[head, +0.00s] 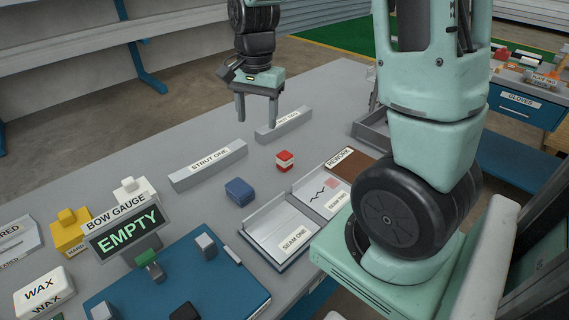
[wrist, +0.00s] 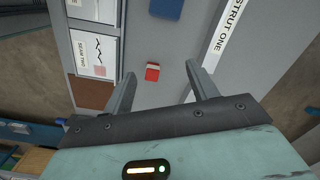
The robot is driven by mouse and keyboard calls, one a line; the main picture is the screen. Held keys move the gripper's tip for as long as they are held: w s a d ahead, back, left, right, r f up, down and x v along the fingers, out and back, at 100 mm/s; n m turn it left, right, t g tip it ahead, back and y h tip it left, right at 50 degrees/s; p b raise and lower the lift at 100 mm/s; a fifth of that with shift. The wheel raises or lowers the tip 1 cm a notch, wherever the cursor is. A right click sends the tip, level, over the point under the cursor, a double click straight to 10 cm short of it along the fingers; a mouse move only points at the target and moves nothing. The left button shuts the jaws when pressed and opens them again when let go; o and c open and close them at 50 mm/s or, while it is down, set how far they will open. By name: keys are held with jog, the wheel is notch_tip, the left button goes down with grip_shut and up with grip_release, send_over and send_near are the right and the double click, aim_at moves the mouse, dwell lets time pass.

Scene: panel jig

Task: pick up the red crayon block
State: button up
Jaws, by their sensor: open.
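The red crayon block (head: 284,161) is a small red block with a white band. It stands on the grey table (head: 330,105), between the strut bars and the seam tray. My gripper (head: 256,122) hangs above the table behind and to the left of the block in the head view. Its jaws are open and empty. In the wrist view the red block (wrist: 152,72) lies between the lines of the two open fingers (wrist: 160,85), beyond their tips and clear of them.
Bars labelled STRUT ONE (head: 208,166) and STRUT TWO (head: 284,124) lie near the block. A blue block (head: 239,191) sits to its left. The seam tray (head: 288,262) and a brown REWORK patch (head: 352,164) lie in front and right. A bow gauge display (head: 126,229) reads EMPTY.

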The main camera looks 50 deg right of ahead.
jog(key=d+f+m, duration=0.1)
jog(key=d+m, duration=0.4)
jog(key=d, duration=0.5)
send_over(285, 154)
jog(key=f, duration=1)
jog(key=shift+d+f, duration=0.3)
jog(key=shift+f, duration=0.1)
jog(key=shift+a+f, duration=0.2)
jog(key=shift+f, duration=1.4)
jog(key=shift+a+f, duration=0.2)
jog(key=shift+f, duration=1.4)
jog(key=c, duration=1.1)
jog(key=shift+c, duration=0.2)
notch_tip(285, 154, up, 10)
jog(key=shift+r, duration=0.1)
jog(key=shift+o, duration=0.8)
